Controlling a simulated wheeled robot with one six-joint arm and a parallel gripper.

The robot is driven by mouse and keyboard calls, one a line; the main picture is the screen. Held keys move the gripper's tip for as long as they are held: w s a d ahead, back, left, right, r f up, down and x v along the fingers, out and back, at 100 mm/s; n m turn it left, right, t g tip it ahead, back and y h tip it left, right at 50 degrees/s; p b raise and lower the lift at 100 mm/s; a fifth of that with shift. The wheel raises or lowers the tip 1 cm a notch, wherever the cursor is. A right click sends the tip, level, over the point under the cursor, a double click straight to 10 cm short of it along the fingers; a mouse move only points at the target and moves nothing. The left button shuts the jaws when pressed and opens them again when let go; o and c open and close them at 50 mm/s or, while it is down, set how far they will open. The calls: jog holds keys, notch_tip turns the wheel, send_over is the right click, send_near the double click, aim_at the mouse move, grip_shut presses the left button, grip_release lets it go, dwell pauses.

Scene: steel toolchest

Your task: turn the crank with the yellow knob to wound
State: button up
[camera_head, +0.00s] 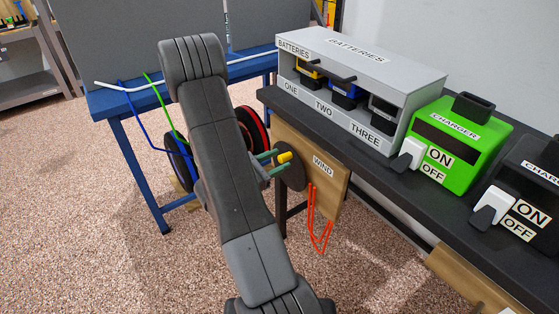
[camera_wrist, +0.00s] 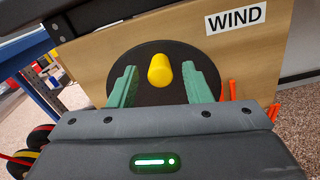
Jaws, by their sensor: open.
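The crank is a dark round disc (camera_wrist: 177,102) with a yellow knob (camera_wrist: 160,70) standing out near its top. It is mounted on a wooden board (camera_wrist: 235,55) with a WIND label. My gripper (camera_wrist: 162,80) is open, with one green finger on each side of the knob and a gap on both sides. In the head view its green fingers (camera_head: 270,162) reach toward the disc. My arm hides part of the surroundings there.
An orange cord (camera_head: 320,220) hangs below the board. The dark bench (camera_head: 400,185) above carries a grey battery box (camera_head: 405,70), a green charger (camera_head: 460,140) and a black charger (camera_head: 530,185). A blue table (camera_head: 125,103) and cable reels (camera_head: 180,160) stand left.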

jog(key=shift+w+d, duration=0.4)
jog(key=shift+d, duration=0.15)
grip_shut()
jog(key=shift+f+b, duration=0.1)
jog(key=shift+b, duration=0.25)
